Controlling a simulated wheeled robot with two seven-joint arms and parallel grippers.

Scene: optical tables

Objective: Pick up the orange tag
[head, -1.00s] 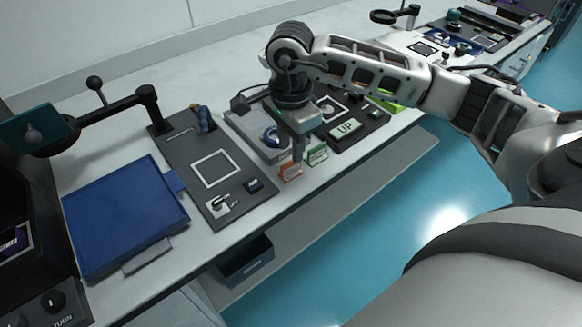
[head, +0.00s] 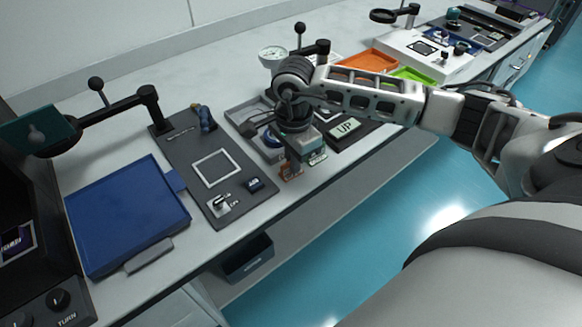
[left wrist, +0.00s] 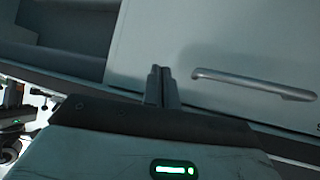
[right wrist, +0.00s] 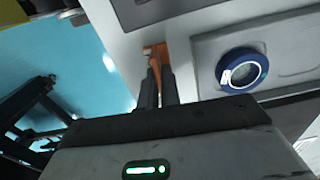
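The small orange tag (head: 287,173) stands near the front edge of the table, partly covered by my right gripper (head: 292,165). In the right wrist view the orange tag (right wrist: 155,64) shows at and between the tips of my right gripper (right wrist: 160,72). The fingers are close together with a narrow gap around the tag's orange edge; I cannot tell whether they press on it. My left gripper (left wrist: 160,70) is shut and empty, in front of a pale cabinet front with a handle (left wrist: 255,86).
A grey tray (head: 240,117) with a blue round roll (right wrist: 242,70) lies behind. A dark panel (head: 180,150) and blue tray (head: 125,215) lie left. Floor is open in front.

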